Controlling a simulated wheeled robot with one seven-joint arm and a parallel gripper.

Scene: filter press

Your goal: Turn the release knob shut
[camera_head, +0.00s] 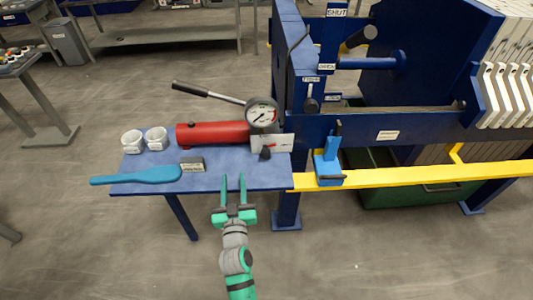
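The red hand pump (212,133) lies on a small blue side table (240,178), with a round pressure gauge (262,114) at its right end. A small dark knob with a red part (266,152) sits below the gauge, in front of a light plate; I take it as the release knob, and its turn position is too small to tell. My gripper (233,182) is open and empty at the table's front edge, below and left of the knob and apart from it. Its green fingers point away from me toward the pump.
The pump's lever (208,92) sticks up to the left. The blue press frame (372,128) and yellow rail (420,175) stand to the right.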

